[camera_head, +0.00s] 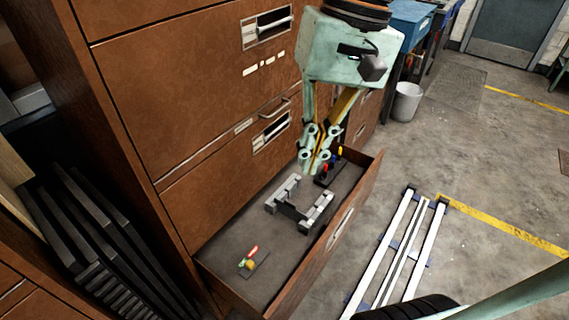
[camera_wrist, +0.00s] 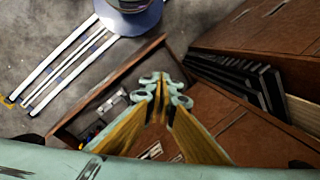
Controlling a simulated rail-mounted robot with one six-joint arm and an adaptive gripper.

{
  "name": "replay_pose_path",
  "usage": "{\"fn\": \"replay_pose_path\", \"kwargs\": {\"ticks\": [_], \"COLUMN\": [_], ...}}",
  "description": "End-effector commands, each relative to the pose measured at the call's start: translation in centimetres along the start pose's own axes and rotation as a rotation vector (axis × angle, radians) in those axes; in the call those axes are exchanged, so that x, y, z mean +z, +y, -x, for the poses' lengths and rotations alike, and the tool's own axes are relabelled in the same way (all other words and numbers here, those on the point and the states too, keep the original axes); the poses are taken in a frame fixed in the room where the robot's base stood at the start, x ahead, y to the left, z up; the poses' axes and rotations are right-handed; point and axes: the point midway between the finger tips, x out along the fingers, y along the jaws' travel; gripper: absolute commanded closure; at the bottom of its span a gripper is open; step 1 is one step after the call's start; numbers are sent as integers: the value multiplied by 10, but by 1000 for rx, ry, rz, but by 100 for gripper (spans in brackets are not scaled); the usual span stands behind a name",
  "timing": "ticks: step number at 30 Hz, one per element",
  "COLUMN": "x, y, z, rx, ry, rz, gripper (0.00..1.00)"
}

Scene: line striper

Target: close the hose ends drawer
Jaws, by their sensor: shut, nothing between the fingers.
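The bottom drawer (camera_head: 318,258) of the brown cabinet stands pulled out, with a label holder (camera_head: 340,228) on its front. Its label is not readable. The drawer's front wall also shows in the wrist view (camera_wrist: 112,82). Inside lie a grey metal U-shaped piece (camera_head: 318,206), a small plate with red, green and yellow parts (camera_head: 250,261), and a dark holder with coloured parts (camera_head: 328,176). My gripper (camera_head: 313,168) is shut and empty, pointing down over the rear right part of the drawer. It also shows in the wrist view (camera_wrist: 163,78). Its exact height is hard to tell.
The drawers above (camera_head: 200,80) look shut. Dark panels (camera_head: 100,235) lean at the cabinet's left. White rails (camera_head: 400,245) lie on the floor in front, near a black tyre (camera_head: 410,308). Concrete floor between drawer and rails is clear. A white bin (camera_head: 407,101) stands behind.

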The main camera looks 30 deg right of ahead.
Motion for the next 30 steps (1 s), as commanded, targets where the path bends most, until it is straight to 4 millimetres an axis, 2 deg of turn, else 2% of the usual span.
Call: {"fn": "replay_pose_path", "kwargs": {"ticks": [30], "x": [-76], "y": [54], "z": [-50], "rx": [-221], "ry": [-249], "rz": [-390], "gripper": [100]}}
